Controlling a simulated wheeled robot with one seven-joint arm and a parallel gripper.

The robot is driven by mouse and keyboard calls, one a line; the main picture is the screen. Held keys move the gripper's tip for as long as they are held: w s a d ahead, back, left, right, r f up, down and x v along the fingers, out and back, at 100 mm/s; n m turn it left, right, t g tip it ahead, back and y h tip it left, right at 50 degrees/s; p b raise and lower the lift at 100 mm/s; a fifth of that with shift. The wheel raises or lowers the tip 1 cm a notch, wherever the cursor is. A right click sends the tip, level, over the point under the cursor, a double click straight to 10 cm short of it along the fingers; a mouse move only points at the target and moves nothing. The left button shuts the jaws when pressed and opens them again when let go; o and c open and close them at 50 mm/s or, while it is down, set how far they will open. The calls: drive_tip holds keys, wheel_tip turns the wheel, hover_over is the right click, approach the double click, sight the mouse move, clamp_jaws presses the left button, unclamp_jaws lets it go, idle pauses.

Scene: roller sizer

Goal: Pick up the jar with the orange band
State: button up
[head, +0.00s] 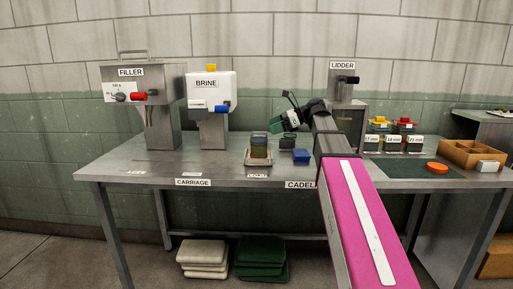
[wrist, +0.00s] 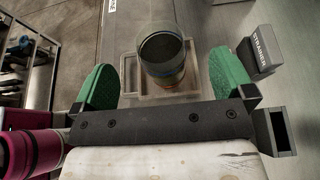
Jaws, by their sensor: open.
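A jar (head: 259,146) with a dark top stands upright on a small pale tray (head: 257,162) near the middle of the bench. In the wrist view the jar (wrist: 163,50) is seen from above, with a thin orange line low on its side; the tray (wrist: 150,99) shows around its base. My gripper (head: 290,121) is up and to the right of the jar in the head view. In the wrist view the green fingers of my gripper (wrist: 164,62) are wide apart, one on each side of the jar, and seem not to touch it. Nothing is held.
A grey block labelled STRAINER (wrist: 256,57) lies right of the jar in the wrist view. The filler (head: 150,100) and brine machine (head: 211,100) stand left. Lidder (head: 343,88), weights and an orange disc (head: 437,167) are right.

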sight(259, 134)
drive_tip(key=shift+d+f+x, duration=0.1)
drive_tip(key=shift+f+x, duration=0.05)
drive_tip(key=shift+x, duration=1.1)
drive_tip(key=shift+d+f+x, duration=0.1)
drive_tip(key=shift+f+x, duration=0.1)
drive_tip(key=shift+x, duration=1.05)
drive_tip(key=shift+f+x, duration=0.15)
drive_tip(key=shift+x, duration=1.05)
drive_tip(key=shift+s, duration=0.15)
drive_tip(key=c, duration=1.5)
drive_tip(key=shift+r, duration=5.05)
